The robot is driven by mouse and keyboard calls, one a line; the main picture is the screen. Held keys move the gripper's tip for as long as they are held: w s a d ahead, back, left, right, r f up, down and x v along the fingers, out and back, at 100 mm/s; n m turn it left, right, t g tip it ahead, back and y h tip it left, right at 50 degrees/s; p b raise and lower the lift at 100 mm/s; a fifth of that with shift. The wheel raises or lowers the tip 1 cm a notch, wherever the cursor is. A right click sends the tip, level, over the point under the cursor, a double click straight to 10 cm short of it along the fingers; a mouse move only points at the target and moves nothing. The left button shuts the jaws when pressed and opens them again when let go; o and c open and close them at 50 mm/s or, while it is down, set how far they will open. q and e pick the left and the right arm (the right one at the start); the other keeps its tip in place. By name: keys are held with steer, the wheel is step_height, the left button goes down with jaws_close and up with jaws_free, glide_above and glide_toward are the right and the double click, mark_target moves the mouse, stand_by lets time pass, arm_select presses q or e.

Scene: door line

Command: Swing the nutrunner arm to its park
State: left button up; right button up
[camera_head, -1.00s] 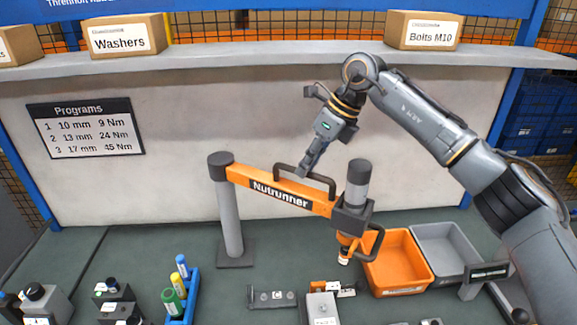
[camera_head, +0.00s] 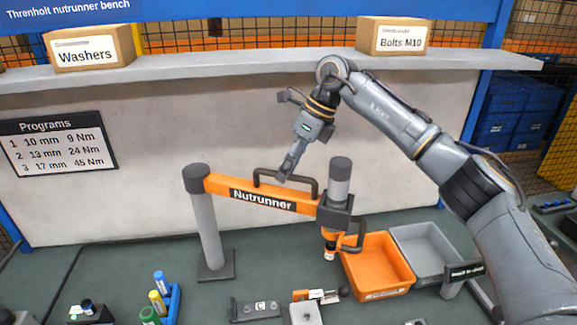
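The orange nutrunner arm (camera_head: 225,188) reaches right from the top of a grey post (camera_head: 206,235). A dark looped handle (camera_head: 312,190) rises from its top. My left gripper is out of view.
An orange bin (camera_head: 408,282) and a grey bin (camera_head: 447,272) stand right of the nutrunner. A blue rack (camera_head: 173,305) with coloured bottles and several small fixtures occupy the bench front. A shelf (camera_head: 230,66) with boxes runs behind.

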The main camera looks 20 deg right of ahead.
steer(key=w+v, duration=0.1)
steer(key=v, duration=1.1)
steer(key=shift+s, duration=0.45)
steer(key=shift+a, duration=0.1)
step_height(320, 180, up, 7)
steer(key=p, duration=0.7)
steer(key=shift+p, duration=0.3)
